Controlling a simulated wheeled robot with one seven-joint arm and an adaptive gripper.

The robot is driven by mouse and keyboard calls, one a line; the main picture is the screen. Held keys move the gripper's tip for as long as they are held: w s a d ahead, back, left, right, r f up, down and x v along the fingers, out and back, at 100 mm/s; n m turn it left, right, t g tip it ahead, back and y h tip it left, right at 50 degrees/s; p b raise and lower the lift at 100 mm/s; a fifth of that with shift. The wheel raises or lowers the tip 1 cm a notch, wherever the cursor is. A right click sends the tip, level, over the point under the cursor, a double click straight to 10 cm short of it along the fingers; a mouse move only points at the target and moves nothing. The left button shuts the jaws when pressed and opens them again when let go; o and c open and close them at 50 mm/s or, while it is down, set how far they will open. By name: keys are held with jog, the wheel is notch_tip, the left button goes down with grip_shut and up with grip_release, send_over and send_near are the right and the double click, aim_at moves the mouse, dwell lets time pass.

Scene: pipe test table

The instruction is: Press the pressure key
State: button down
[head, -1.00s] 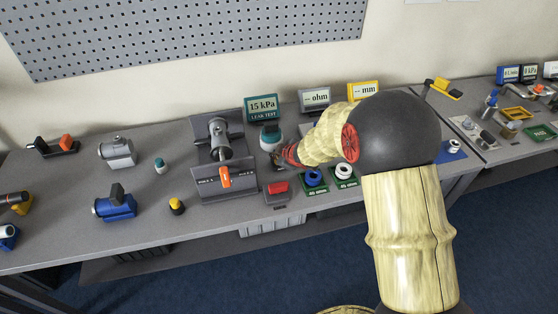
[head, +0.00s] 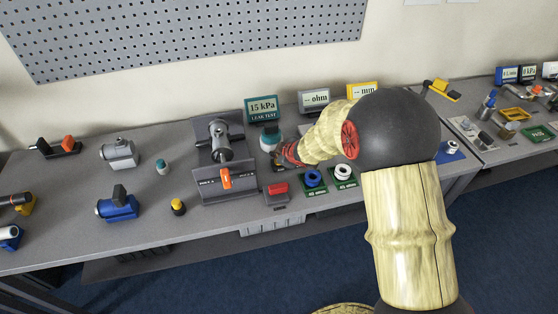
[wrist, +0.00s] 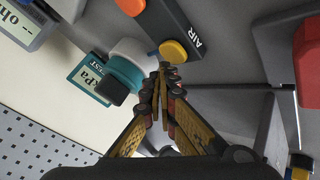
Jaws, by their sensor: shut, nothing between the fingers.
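My gripper (wrist: 162,78) is shut and empty. In the wrist view its fingertips are just beside a yellow round button (wrist: 173,52) on a dark bar marked AIR (wrist: 195,42); I cannot tell whether they touch it. An orange round button (wrist: 131,6) is at the bar's other end. No key is readably marked as pressure. The teal LEAK TEST display (head: 262,109) reads 15 kPa in the head view. A white and teal round fitting with a dark knob (wrist: 127,66) is beside the fingertips. In the head view my gripper (head: 277,161) hides most of the bar.
A red-topped block (head: 277,189) stands in front of my gripper. A grey clamp fixture with an orange lever (head: 226,178) is to its left. Blue (head: 313,177) and white (head: 344,172) rings are to the right. Ohm (head: 314,101) and mm (head: 362,91) displays stand behind.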

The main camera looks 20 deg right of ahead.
jog(key=shift+f, duration=0.1)
dwell(0.3)
jog(key=shift+f, duration=0.3)
jog(key=shift+f+b, duration=0.45)
jog(key=shift+b, duration=0.05)
dwell(0.6)
jog(key=shift+r, duration=0.1)
jog(key=shift+r+p, duration=0.8)
jog(key=shift+p, duration=0.1)
jog(key=shift+f, duration=0.1)
jog(key=shift+f, duration=0.35)
